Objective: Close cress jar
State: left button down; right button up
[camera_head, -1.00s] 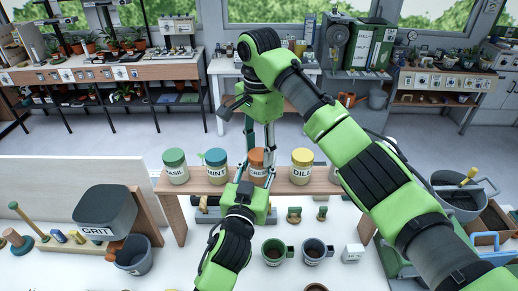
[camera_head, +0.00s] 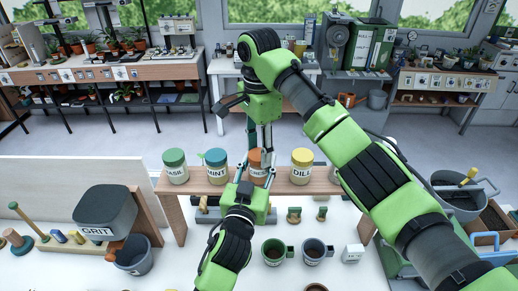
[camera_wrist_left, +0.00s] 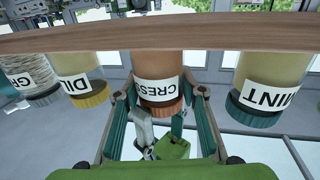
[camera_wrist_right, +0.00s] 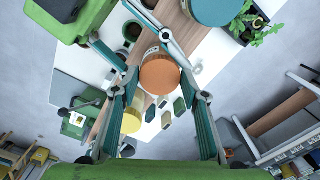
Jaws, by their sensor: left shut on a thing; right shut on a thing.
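The cress jar (camera_head: 257,174) stands on the wooden shelf between the mint jar and the dill jar, partly hidden by my grippers. Its label shows upside down in the left wrist view (camera_wrist_left: 157,85). Its orange lid (camera_wrist_right: 160,77) sits on top in the right wrist view; I cannot tell how tight it is. My left gripper (camera_head: 256,180) is shut on the jar's body from the front. My right gripper (camera_head: 262,150) comes down from above and is shut on the orange lid.
The mint jar (camera_head: 216,167) and basil jar (camera_head: 175,166) stand to the left on the shelf (camera_head: 200,187). The dill jar (camera_head: 302,166) stands close on the right. Below are two pots (camera_head: 273,252), a grit bin (camera_head: 105,212) and a grey bucket (camera_head: 133,256).

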pick_arm(q)
jog(key=shift+d, duration=0.1)
pick_arm(e)
jog(key=shift+a, duration=0.1)
jog(key=o, duration=0.7)
jog(key=shift+r, duration=2.25)
jog(key=shift+c, duration=0.5)
